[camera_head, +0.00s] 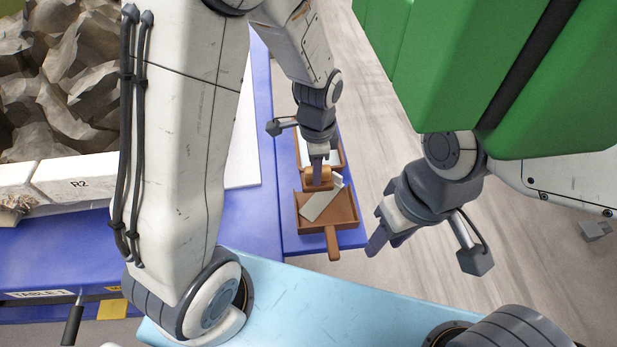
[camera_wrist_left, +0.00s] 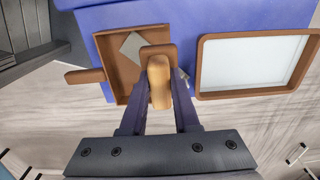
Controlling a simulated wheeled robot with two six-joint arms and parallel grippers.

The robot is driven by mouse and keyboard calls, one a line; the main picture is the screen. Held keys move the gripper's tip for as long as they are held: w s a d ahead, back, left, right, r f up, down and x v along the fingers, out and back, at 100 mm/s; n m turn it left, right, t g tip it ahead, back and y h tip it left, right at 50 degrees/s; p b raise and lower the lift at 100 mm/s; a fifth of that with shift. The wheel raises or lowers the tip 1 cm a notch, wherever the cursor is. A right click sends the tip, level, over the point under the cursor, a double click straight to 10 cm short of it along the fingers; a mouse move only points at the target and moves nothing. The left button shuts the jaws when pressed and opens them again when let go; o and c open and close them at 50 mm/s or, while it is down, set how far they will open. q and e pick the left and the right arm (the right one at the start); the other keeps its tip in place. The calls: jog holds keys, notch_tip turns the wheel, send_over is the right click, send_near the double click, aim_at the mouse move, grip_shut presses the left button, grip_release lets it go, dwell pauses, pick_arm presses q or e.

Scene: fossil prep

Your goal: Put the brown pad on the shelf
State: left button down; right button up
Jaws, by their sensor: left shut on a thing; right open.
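The brown pad (camera_head: 321,184) is a small brown block with a lighter tan part on top. It also shows in the left wrist view (camera_wrist_left: 160,84). My left gripper (camera_head: 318,172) is shut on its tan part, with a finger on each side (camera_wrist_left: 159,90). The pad is over or beside the inner edge of a brown pan; I cannot tell if it touches. My right gripper (camera_head: 378,236) is open and empty, to the right of the pan, over the floor side. I cannot make out a shelf in either view.
The brown pan (camera_head: 345,212) has a handle and holds a grey plate (camera_head: 322,204). A brown-framed tray with a pale inside (camera_wrist_left: 199,75) lies beside it. Both are on a blue table (camera_head: 262,190). A rocky block (camera_head: 60,95) is at left. A large green body (camera_head: 440,70) fills the upper right.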

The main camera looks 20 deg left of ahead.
aim_at(308, 169)
pick_arm(q)
jog(key=shift+w+a+f, duration=0.35)
jog(key=shift+a+f, duration=0.15)
jog(key=shift+a, duration=0.05)
jog(key=shift+w+a+f, duration=0.3)
jog(key=shift+a+f, duration=0.15)
jog(key=shift+a, duration=0.1)
jog(key=shift+f, duration=1.9)
jog(key=c, duration=0.7)
grip_release()
jog(key=shift+o, duration=0.2)
jog(key=shift+r, duration=0.1)
